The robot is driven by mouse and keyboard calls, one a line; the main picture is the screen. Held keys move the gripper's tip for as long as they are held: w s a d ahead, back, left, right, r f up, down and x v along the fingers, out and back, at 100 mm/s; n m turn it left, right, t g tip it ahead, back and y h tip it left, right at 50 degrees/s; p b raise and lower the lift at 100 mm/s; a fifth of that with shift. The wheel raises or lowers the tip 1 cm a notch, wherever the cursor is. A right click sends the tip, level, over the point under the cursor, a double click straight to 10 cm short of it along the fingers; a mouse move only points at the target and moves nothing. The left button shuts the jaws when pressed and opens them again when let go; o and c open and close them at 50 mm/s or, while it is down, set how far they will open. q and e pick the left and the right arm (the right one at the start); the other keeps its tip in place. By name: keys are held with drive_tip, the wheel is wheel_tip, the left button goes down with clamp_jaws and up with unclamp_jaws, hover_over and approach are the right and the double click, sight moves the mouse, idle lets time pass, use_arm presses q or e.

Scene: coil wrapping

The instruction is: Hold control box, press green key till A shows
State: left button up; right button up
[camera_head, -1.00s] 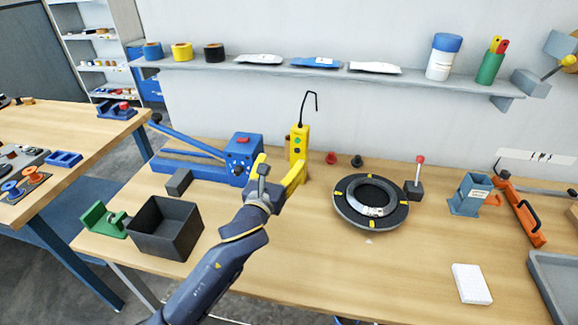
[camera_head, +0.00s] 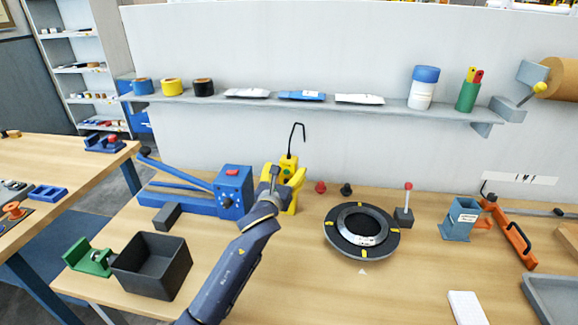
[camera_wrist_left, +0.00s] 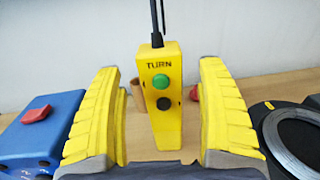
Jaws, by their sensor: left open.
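The yellow control box (camera_head: 288,163) stands upright at the back of the bench, with a black cable rising from its top to a hook. In the left wrist view the box (camera_wrist_left: 160,125) carries the word TURN, a green key (camera_wrist_left: 161,81) and a black key (camera_wrist_left: 164,103) below it. My left gripper (camera_head: 284,174) is open. Its two yellow fingers (camera_wrist_left: 162,100) stand on either side of the box, with gaps visible on both sides. In the head view the gripper hides the lower part of the box. My right gripper is not in view.
A blue machine (camera_head: 233,190) with a red button stands left of the box. A round black turntable (camera_head: 340,240) with a metal ring lies to the right. Red (camera_head: 320,187) and black (camera_head: 346,189) knobs sit behind it. A dark open bin (camera_head: 120,270) is front left.

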sight(287, 170)
use_arm(q)
drive_tip(key=shift+x, duration=2.1)
drive_tip(key=c, duration=1.6)
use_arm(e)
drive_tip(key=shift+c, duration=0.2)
use_arm(q)
drive_tip(key=shift+o, duration=0.2)
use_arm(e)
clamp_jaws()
use_arm(q)
drive_tip(key=o, duration=1.5)
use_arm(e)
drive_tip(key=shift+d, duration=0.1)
